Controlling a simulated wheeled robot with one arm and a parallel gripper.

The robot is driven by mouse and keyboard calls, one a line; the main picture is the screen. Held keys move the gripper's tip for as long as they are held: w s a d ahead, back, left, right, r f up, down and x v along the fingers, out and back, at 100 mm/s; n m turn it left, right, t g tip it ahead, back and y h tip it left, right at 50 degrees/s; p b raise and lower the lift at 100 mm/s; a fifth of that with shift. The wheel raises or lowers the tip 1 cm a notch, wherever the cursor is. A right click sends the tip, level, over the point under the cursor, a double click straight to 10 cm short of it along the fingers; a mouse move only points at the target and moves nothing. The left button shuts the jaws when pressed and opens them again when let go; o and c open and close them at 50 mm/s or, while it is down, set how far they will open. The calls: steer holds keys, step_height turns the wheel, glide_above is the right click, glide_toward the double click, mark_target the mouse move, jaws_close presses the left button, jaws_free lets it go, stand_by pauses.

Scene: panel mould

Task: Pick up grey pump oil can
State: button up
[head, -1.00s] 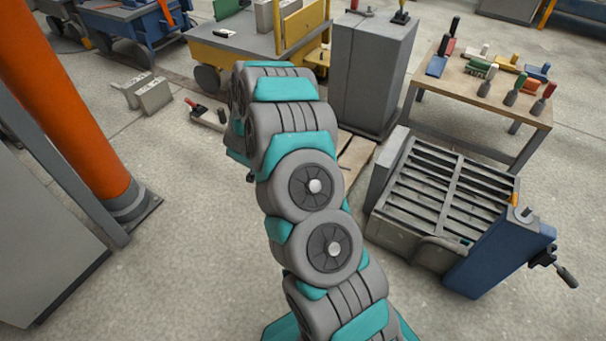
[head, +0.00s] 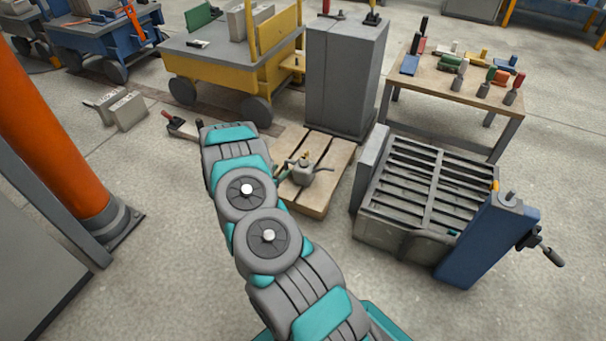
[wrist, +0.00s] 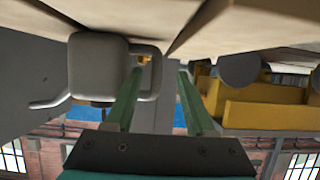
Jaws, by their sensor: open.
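The grey pump oil can (head: 303,174) stands upright on a low wooden pallet (head: 318,206) in the head view, its spout towards the right. In the wrist view, which looks upside down, the can (wrist: 97,66) is at upper left with its loop handle towards my gripper. My gripper (wrist: 160,72) is open, its two green fingers reaching towards the handle side. The left finger overlaps the handle in the picture; I cannot tell whether the handle lies between the fingers or whether they touch it. In the head view my arm mostly hides the gripper, just left of the can.
A grey cabinet (head: 345,75) stands right behind the pallet. A slatted grey machine (head: 405,235) is close on the right. A yellow cart (head: 225,75) is behind, and an orange column (head: 50,135) is at left. Floor in front is clear.

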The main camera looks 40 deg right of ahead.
mark_target(287, 168)
steer(key=x, duration=0.4)
steer(key=shift+s+d, duration=0.1)
steer(key=shift+d, duration=0.15)
jaws_close()
stand_by(1.1)
